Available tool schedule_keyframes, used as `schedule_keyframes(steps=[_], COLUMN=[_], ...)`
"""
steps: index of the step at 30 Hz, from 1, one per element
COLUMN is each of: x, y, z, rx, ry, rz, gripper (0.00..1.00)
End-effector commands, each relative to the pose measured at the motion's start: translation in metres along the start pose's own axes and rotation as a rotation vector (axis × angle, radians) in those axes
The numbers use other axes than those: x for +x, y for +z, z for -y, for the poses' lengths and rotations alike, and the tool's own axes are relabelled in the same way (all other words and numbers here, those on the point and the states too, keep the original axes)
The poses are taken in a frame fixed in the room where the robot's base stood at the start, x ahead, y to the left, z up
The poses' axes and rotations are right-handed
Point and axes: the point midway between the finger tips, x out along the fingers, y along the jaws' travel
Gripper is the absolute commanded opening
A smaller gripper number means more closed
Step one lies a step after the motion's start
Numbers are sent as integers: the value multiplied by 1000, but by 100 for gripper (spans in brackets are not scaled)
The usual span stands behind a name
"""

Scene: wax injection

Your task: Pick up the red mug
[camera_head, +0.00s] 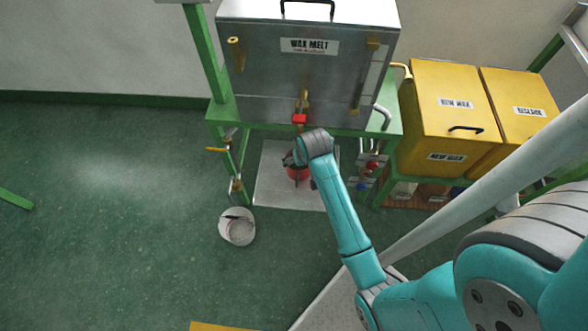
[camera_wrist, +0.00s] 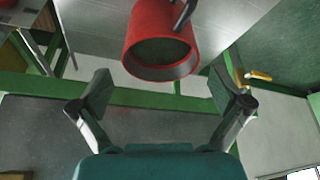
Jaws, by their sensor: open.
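The red mug (camera_wrist: 165,40) is at the top of the wrist view, with its dark open end towards the bottom of that picture and a dark handle at its upper right. In the head view the mug (camera_head: 298,173) shows only partly beneath my wrist, under the tank's red-handled tap (camera_head: 299,119). My gripper (camera_wrist: 167,97) is open and empty, one finger to each side. The mug's near rim is about level with the fingertips, between their lines and apart from both.
A steel WAX MELT tank (camera_head: 300,75) on a green frame (camera_head: 222,112) stands above the mug, with frame legs and pipes close by. Yellow bins (camera_head: 450,105) stand at right. A white bucket (camera_head: 237,227) sits on the floor at left.

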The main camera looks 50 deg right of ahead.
Motion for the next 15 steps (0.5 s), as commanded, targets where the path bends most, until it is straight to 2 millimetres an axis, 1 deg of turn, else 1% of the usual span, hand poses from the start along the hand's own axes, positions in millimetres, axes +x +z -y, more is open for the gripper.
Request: schedule_keyframes(steps=[1,3,11,15], x=[8,16,33,53], y=[0,0,-1,-2], z=[0,0,1,2], rx=[0,0,-1,-1], ry=[0,0,0,0], rz=[2,2,0,0], gripper=[100,100,100,100])
